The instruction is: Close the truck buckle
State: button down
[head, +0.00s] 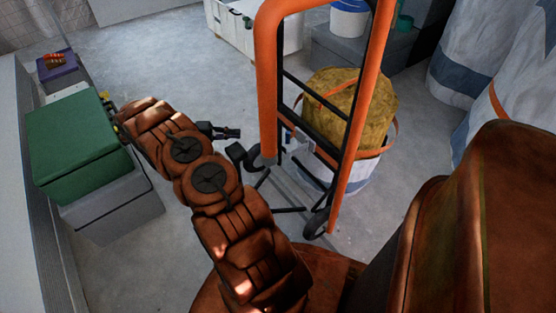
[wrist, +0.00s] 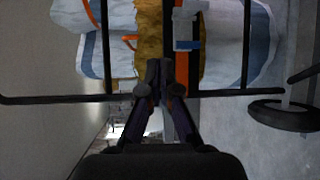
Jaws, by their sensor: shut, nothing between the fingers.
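An orange and black hand truck (head: 269,80) stands right of centre in the head view. A yellow-brown sack (head: 350,98) with an orange strap (head: 322,100) around it is behind its frame. In the wrist view, a grey and blue part that looks like the buckle (wrist: 187,28) lies along the orange strap (wrist: 180,80), in front of the sack (wrist: 148,30). Whether it is latched I cannot tell. My gripper (head: 236,133) is left of the truck frame, apart from it. In the wrist view my gripper (wrist: 160,68) is shut and empty, its tips just below and left of the buckle part.
A green box (head: 72,135) on a grey box (head: 110,207) stands at the left. A white bin (head: 262,30) and a grey crate (head: 330,52) with a bucket (head: 348,18) are behind. Large white and blue bags (head: 490,55) fill the right.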

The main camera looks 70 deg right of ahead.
notch_tip(320, 180, down, 8)
jog(key=s+d+m+g+b, duration=0.1)
jog(key=d+b, duration=0.1)
jog(key=shift+s+f+b, duration=0.25)
jog(key=shift+s+b, duration=0.05)
jog(key=shift+s+d, duration=0.1)
jog(key=shift+s, duration=0.05)
jog(key=b, duration=0.3)
send_near(295, 151)
jog(key=d, duration=0.3)
jog(key=shift+s+a+f+b, duration=0.15)
jog(key=shift+s, duration=0.45)
jog(key=shift+s+a+f+b, duration=0.1)
jog(key=shift+s+a+b, duration=0.1)
jog(key=shift+s, duration=0.4)
jog(key=shift+s+a+f+b, duration=0.1)
jog(key=shift+s+a+f, duration=0.05)
jog(key=shift+s, duration=0.4)
jog(key=shift+a+h, duration=0.1)
jog(key=shift+h, duration=0.2)
